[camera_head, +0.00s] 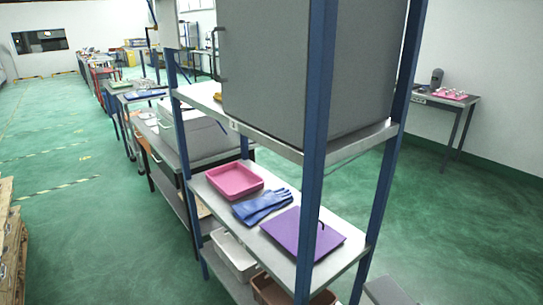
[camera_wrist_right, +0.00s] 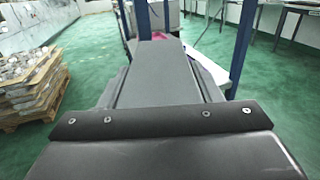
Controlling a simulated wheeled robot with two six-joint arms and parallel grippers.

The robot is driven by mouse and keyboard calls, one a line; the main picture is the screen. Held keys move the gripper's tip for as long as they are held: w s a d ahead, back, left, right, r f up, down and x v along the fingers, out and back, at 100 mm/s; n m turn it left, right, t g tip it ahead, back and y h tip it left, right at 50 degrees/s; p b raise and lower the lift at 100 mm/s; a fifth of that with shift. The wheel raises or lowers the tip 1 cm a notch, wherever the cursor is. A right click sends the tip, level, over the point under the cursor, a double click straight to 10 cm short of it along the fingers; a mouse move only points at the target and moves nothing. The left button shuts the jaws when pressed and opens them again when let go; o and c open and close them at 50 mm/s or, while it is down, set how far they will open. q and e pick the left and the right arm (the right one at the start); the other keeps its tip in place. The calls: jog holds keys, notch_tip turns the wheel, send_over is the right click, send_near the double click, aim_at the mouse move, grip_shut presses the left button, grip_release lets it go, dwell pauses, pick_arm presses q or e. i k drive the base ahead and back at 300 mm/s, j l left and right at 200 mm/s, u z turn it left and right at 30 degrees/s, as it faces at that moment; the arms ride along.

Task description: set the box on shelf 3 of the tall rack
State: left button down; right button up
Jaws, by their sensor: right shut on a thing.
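The tall rack (camera_head: 313,180) has blue posts and light grey shelves. Its upper visible shelf (camera_head: 355,146) carries a large grey block-like unit with a handle on its left side. The shelf below (camera_head: 212,198) holds a pink tray, blue gloves and a purple flat item. In the right wrist view, my right gripper (camera_wrist_right: 160,120) is shut and points towards the rack. A long grey shape (camera_wrist_right: 158,75) extends ahead of it, seemingly the held box, though its outline merges with the gripper. The fingertips are hidden. My left gripper is out of view.
The pink tray (camera_head: 234,181), gloves (camera_head: 262,206) and purple item (camera_head: 290,232) take up most of the middle shelf. Bins (camera_head: 235,256) stand lower down. A side table (camera_head: 445,100) is at right. Loaded pallets (camera_wrist_right: 32,85) stand at left. Green floor is clear between.

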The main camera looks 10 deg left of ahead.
aim_at(208, 89)
jog(key=u, duration=1.55)
jog(key=i+u, duration=0.65)
jog(key=u, duration=0.3)
jog(key=i+l, duration=0.2)
jog(key=i, duration=0.25)
jog(key=i+l, duration=0.25)
jog(key=i, duration=0.2)
jog(key=i+l, duration=0.2)
jog(key=i, duration=0.3)
jog(key=i+z, duration=0.1)
jog(key=i, duration=1.45)
jog(key=i+z, duration=0.1)
jog(key=z, duration=0.8)
jog(key=i+j+z, duration=0.1)
jog(key=z, duration=1.8)
